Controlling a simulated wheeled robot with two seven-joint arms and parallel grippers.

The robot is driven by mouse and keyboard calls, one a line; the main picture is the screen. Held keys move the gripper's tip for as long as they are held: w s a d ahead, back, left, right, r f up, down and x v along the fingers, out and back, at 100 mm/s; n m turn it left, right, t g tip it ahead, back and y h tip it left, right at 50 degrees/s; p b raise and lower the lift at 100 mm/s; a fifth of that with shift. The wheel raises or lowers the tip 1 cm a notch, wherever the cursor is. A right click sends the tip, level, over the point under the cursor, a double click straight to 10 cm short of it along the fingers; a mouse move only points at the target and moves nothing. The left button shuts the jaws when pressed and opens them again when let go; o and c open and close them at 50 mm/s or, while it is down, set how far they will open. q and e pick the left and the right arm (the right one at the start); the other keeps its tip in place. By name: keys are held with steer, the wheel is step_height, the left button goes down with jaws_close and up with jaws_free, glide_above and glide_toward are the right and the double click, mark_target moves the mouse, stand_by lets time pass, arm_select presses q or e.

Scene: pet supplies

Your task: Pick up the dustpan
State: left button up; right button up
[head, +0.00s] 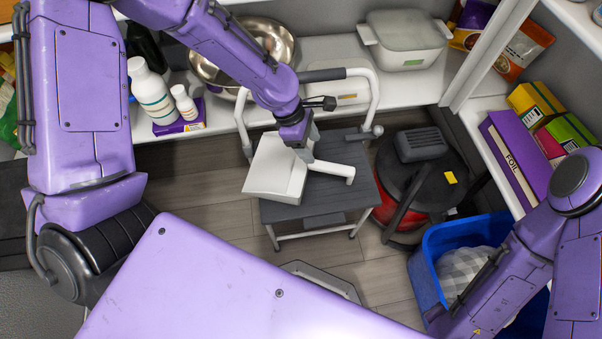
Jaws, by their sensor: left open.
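A white dustpan (273,172) lies on the dark top of a small step stool (340,200). Its handle (333,171) points right. My left gripper (305,150) is open, pointing down right over the dustpan, where the pan meets the handle. Its fingers partly cover that spot, and I cannot tell whether they touch it. My right arm shows at the right edge, but its gripper is out of view.
The stool's white hand rail (371,88) arches behind the dustpan. A red and black vacuum cleaner (420,175) stands right of the stool, and a blue bin (432,275) is nearer. White bottles (150,95) and a steel bowl (283,30) stand on the back shelf.

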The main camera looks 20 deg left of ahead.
mark_target(317, 163)
arm_select(q)
steer(key=b+x, duration=0.1)
steer(key=x, duration=0.2)
steer(key=b+x, duration=0.1)
steer(key=x, duration=0.1)
steer(key=a+x, duration=0.1)
steer(key=x, duration=0.2)
steer(key=shift+s+d+f+b, duration=0.2)
steer(key=shift+f+b, duration=0.2)
steer(key=shift+f, duration=0.15)
steer(key=shift+w+d+f, duration=0.1)
steer(key=shift+d+f, duration=0.1)
steer(key=shift+f, duration=0.2)
steer(key=shift+r, duration=0.1)
steer(key=shift+c, duration=0.3)
jaws_close()
